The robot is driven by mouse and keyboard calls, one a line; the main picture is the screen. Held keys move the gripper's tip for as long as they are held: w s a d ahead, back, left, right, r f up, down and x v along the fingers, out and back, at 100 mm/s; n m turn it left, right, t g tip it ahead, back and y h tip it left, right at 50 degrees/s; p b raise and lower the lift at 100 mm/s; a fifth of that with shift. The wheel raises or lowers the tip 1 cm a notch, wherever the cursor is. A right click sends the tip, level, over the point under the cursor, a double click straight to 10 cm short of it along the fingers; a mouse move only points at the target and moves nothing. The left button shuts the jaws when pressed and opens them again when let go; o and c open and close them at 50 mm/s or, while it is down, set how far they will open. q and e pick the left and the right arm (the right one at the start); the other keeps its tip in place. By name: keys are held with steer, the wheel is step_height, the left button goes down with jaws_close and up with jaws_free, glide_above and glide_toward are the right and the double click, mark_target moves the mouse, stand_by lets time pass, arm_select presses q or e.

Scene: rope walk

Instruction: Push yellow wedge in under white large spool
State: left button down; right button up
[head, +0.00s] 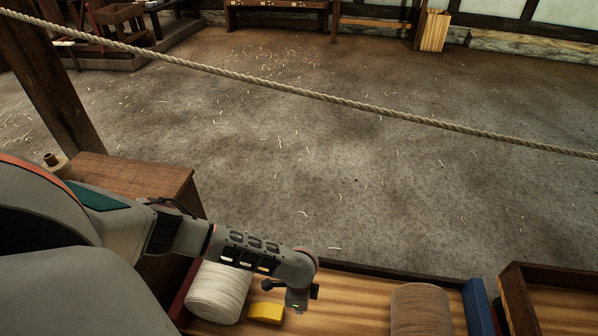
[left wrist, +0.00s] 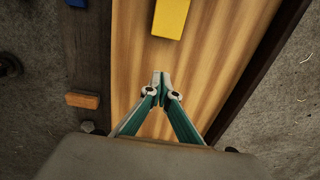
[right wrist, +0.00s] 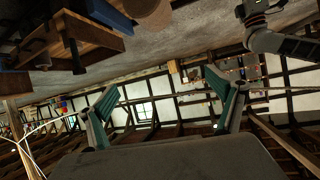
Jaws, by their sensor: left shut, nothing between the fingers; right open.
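The white large spool (head: 217,292) lies on its side on a wooden bench top (head: 350,300) at the bottom of the head view. The yellow wedge (head: 266,312) lies on the bench just right of the spool; whether they touch I cannot tell. My left gripper (head: 297,308) is just right of the wedge, shut and empty. In the left wrist view the wedge (left wrist: 171,18) lies ahead of the closed fingertips (left wrist: 161,80), with a gap between; the spool is out of that view. My right gripper (right wrist: 162,90) is open and empty, facing the room.
A brown spool (head: 420,310) lies farther right on the bench, near a blue end piece (head: 478,305). A red end piece (head: 183,285) stands left of the white spool. A rope (head: 330,97) crosses above the floor. The bench between wedge and brown spool is clear.

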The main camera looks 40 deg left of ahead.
mark_target(297, 325)
arm_select(q)
steer(key=f+b, duration=0.1)
steer(key=f, duration=0.2)
steer(key=f+b, duration=0.2)
steer(key=f, duration=0.1)
steer(key=s+f+b, duration=0.1)
steer(key=f, duration=0.2)
steer(key=shift+s+f, duration=0.1)
steer(key=shift+f, duration=0.2)
steer(key=shift+s+a+r, duration=0.15)
steer(key=shift+a+r, duration=0.15)
steer(key=shift+a, duration=0.25)
steer(key=shift+s+a+r, duration=0.1)
steer(key=shift+a+r, duration=0.15)
steer(key=shift+a, duration=0.3)
steer(key=shift+s+a+r+b, duration=0.1)
steer(key=shift+s+a+b, duration=0.25)
steer(key=shift+a, duration=0.2)
arm_select(e)
steer(key=s+a+f+m+y, duration=0.1)
steer(key=a+m, duration=0.4)
steer(key=a, duration=0.1)
steer(key=shift+s+f+t, duration=0.15)
steer(key=shift+s+t, duration=0.15)
steer(key=shift+s, duration=0.1)
